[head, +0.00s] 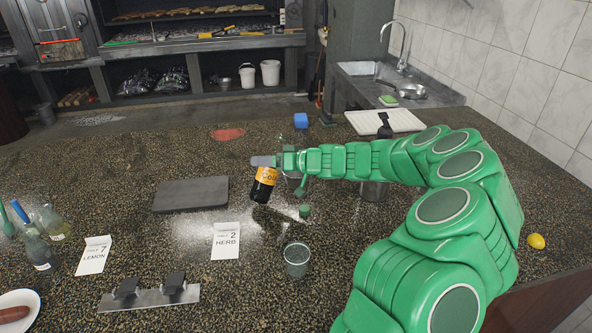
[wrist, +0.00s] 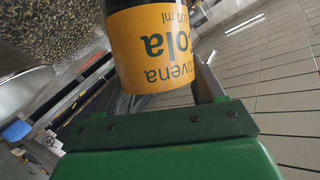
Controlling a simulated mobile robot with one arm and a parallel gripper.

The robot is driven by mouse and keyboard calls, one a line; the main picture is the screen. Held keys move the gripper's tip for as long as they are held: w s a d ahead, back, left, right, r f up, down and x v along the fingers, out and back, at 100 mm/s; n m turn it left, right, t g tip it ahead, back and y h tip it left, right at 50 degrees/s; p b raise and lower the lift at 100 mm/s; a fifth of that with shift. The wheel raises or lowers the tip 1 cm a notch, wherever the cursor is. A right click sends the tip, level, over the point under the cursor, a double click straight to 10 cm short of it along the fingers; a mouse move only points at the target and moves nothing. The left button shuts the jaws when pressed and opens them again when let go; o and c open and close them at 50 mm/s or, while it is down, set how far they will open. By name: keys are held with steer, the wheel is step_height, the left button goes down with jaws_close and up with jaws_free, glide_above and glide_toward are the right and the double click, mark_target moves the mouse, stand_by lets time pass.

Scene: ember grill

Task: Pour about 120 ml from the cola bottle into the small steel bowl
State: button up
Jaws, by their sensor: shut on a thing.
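My gripper (head: 264,160) is shut on the cola bottle (head: 263,186), a dark bottle with an orange label, and holds it slightly tilted over the counter. The bottle fills the upper middle of the wrist view (wrist: 160,50), its label upside down there. A shiny grey curved metal surface (wrist: 22,85) at the left of the wrist view may be the small steel bowl; I cannot tell for sure. In the head view my gripper and arm partly hide a greyish vessel behind the bottle. No liquid stream shows.
A grey cup or tumbler (head: 297,262) stands in front of the bottle. A dark board (head: 190,195) lies left. The HERB card (head: 226,241) and LEMON card (head: 94,256) stand near the front. A steel pot (head: 373,190) is partly behind my arm. A lemon (head: 536,241) lies right.

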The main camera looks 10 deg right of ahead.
steer(key=shift+w+d+f+m+y, duration=0.15)
steer(key=shift+f+m+y, duration=0.3)
steer(key=shift+m, duration=0.35)
steer(key=m, duration=0.1)
steer(key=a+f+m+y, duration=0.1)
steer(key=shift+s+f+m+y, duration=0.25)
steer(key=shift+s+m, duration=0.05)
steer(key=shift+s, duration=0.05)
steer(key=m, duration=0.1)
steer(key=m+t, duration=0.1)
steer(key=y, duration=0.1)
steer(key=shift+s+a+r+m, duration=0.15)
steer(key=shift+s+r+m, duration=0.1)
steer(key=shift+m, duration=0.15)
steer(key=shift+w+d+r+m+t+y, duration=0.15)
steer(key=shift+w+d+r+m+t, duration=0.1)
steer(key=shift+r+m, duration=0.2)
steer(key=shift+w+d+r+m+t+y, duration=0.15)
steer(key=shift+r+m+t, duration=0.15)
steer(key=shift+m, duration=0.25)
steer(key=shift+f+m+t, duration=0.25)
steer(key=shift+f+m, duration=0.35)
steer(key=shift+m, duration=0.2)
steer(key=shift+s+a+f, duration=0.1)
steer(key=shift+s+a, duration=0.05)
steer(key=shift+s, duration=0.05)
steer(key=shift+s+a, duration=0.15)
steer(key=shift+a, duration=0.1)
